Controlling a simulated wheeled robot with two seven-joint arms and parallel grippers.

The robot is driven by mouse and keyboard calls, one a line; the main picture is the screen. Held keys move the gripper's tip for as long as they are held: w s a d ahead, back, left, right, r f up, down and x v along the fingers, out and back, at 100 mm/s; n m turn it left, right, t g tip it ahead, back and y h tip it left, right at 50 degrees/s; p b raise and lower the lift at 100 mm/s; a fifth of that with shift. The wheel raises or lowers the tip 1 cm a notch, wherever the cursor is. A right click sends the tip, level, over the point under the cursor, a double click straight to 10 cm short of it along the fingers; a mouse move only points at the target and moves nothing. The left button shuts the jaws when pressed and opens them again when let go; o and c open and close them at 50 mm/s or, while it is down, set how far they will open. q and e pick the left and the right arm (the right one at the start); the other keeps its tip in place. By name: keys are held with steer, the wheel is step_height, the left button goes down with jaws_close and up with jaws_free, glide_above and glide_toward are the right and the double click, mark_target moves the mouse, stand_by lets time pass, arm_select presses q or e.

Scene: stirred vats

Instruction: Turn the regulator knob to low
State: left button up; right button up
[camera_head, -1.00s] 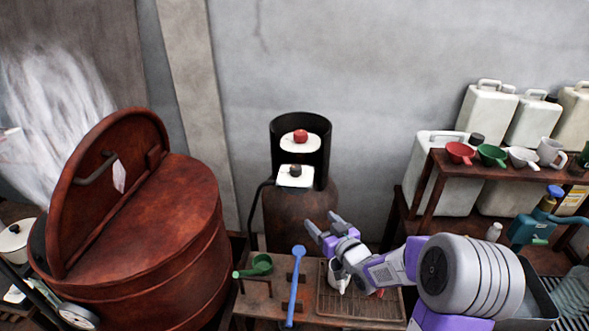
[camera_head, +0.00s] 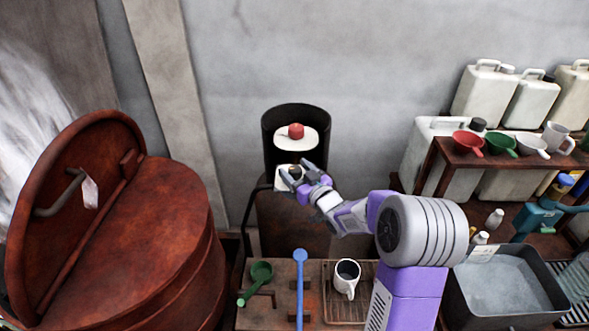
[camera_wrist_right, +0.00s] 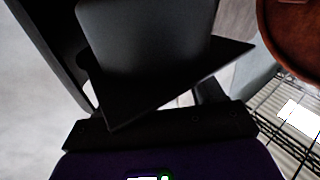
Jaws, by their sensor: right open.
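The gas cylinder (camera_head: 292,222) stands against the wall, with a dark collar (camera_head: 295,113) around its top. A red knob (camera_head: 296,131) sits on a white plate inside the collar. Below it, the regulator's dark knob (camera_head: 294,171) is on a white plate (camera_head: 281,182), partly hidden by my right gripper (camera_head: 296,172). The right gripper is open, its fingers at the knob; whether they touch it I cannot tell. The knob's setting is not readable. The right wrist view shows mainly dark close surfaces, with no clear knob. My left gripper is out of view.
A large rust-red vat (camera_head: 150,240) stands at left. A shelf (camera_head: 470,160) with cups and canisters stands at right.

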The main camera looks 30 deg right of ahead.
steer(key=shift+w, duration=0.3)
steer(key=c, duration=0.9)
steer(key=shift+c, duration=0.2)
